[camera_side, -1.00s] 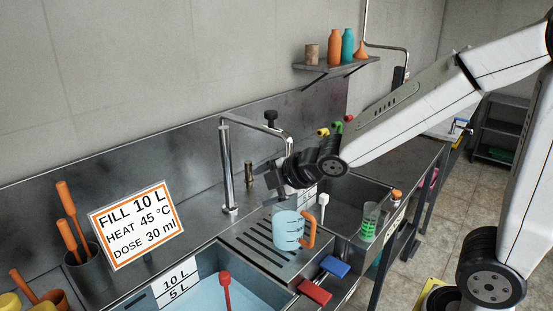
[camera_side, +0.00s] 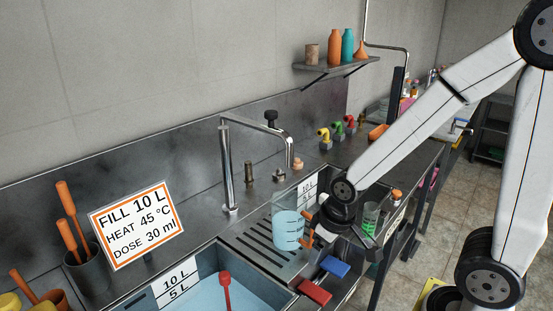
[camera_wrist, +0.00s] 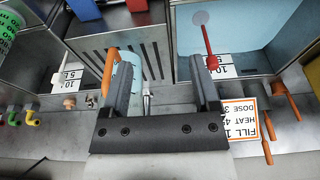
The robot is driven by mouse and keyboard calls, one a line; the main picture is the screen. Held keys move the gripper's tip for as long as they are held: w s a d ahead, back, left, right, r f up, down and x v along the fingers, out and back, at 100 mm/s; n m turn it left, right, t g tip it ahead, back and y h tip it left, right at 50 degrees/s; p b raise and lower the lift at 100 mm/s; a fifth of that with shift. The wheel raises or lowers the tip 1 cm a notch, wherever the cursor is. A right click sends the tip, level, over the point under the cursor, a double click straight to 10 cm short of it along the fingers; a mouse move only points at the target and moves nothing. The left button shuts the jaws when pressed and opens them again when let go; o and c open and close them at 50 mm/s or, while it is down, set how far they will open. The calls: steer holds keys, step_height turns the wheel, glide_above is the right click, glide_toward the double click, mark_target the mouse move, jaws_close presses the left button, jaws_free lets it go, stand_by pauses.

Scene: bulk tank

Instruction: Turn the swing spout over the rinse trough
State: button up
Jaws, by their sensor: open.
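The swing spout (camera_side: 258,127) is a chrome pipe with a black knob. It rises behind the slotted drainer and bends forward, its outlet turned down over the drainer's back part. A chrome piece, perhaps the spout, shows between my fingers in the wrist view (camera_wrist: 147,94). My gripper (camera_side: 312,228) is low to the right of the spout, apart from it, close to the jug's handle. In the wrist view my gripper (camera_wrist: 160,62) has its fingers wide apart. Which basin is the rinse trough I cannot tell: a water-filled one (camera_side: 200,290) lies left, another (camera_side: 372,197) right, partly hidden by my wrist.
A blue measuring jug (camera_side: 287,229) with an orange handle stands on the drainer (camera_side: 250,245), close to my gripper. Red (camera_side: 314,291) and blue (camera_side: 335,266) blocks sit at the front edge. Coloured taps (camera_side: 336,132) stand behind.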

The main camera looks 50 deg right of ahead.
steer(key=shift+w+r, duration=0.3)
steer(key=shift+w, duration=0.05)
steer(key=c, duration=0.7)
steer(key=w+r+n, duration=0.1)
steer(key=w+r, duration=0.2)
steer(key=r, duration=0.1)
steer(key=w+r+t, duration=0.1)
steer(key=w+r, duration=0.2)
steer(key=r, duration=0.1)
steer(key=w+r+n+h, duration=0.1)
steer(key=w+r, duration=0.2)
steer(key=r, duration=0.1)
steer(key=shift+w+d+r+n+t, duration=0.2)
steer(key=shift+w+n+t, duration=0.1)
steer(key=shift+w+t, duration=0.1)
jaws_close()
steer(key=w+r+t+h, duration=0.1)
steer(key=w+r, duration=0.1)
steer(key=r, duration=0.7)
steer(key=w+d+r+n+t+h, duration=0.1)
steer(key=w+r, duration=0.1)
steer(key=r, duration=0.7)
steer(key=shift+d+r+n, duration=0.25)
steer(key=shift+r+n, duration=0.05)
steer(key=shift+r, duration=0.05)
